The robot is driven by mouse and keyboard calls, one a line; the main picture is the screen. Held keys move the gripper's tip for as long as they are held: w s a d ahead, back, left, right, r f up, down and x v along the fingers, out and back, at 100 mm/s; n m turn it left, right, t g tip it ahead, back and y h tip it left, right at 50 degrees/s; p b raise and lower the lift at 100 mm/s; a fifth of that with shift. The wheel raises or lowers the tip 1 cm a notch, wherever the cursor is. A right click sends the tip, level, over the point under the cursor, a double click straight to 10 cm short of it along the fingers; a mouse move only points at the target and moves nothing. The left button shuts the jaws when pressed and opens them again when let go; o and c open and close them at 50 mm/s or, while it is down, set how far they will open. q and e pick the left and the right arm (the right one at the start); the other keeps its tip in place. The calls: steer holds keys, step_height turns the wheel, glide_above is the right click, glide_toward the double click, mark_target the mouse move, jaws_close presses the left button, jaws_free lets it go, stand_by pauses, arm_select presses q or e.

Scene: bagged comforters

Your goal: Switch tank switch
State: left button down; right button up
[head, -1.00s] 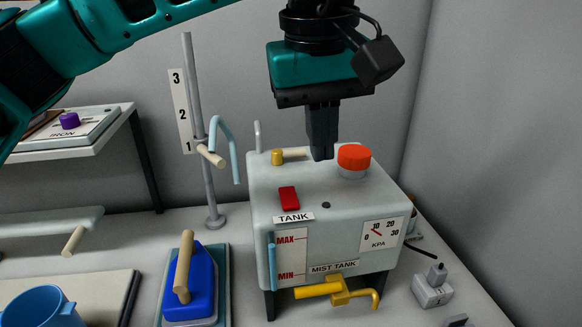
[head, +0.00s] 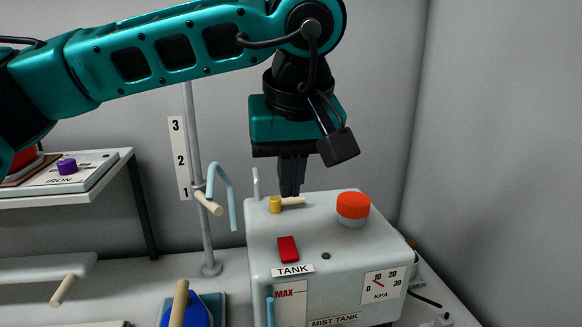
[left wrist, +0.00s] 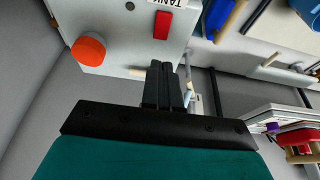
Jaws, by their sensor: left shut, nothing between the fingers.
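The mist tank (head: 340,238) is a pale grey box on the table. Its red tank switch (head: 288,249) is on the top near the front edge, above the TANK label (head: 293,270). The switch also shows in the left wrist view (left wrist: 162,25). My left gripper (head: 291,194) is shut and empty, pointing down over the rear of the tank top, behind the switch and apart from it. In the left wrist view its closed fingers (left wrist: 165,68) point toward the tank. My right gripper is not in view.
An orange-red cap (head: 353,205) stands at the tank's right rear. A small yellow knob (head: 275,204) and a pale handle are near the fingers. A grey pole (head: 204,235) with a light-blue hook (head: 224,180) stands left. A blue iron (head: 197,312) is at front left.

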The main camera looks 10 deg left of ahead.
mark_target(285, 242)
arm_select(q)
steer(key=x, duration=0.9)
steer(key=shift+s+d+f, duration=0.1)
steer(key=shift+s+f, duration=0.15)
steer(key=shift+f, duration=0.1)
steer(key=shift+w+f+b, duration=0.1)
steer(key=shift+f+b, duration=0.3)
steer(key=shift+f, duration=0.05)
steer(key=shift+r, duration=0.15)
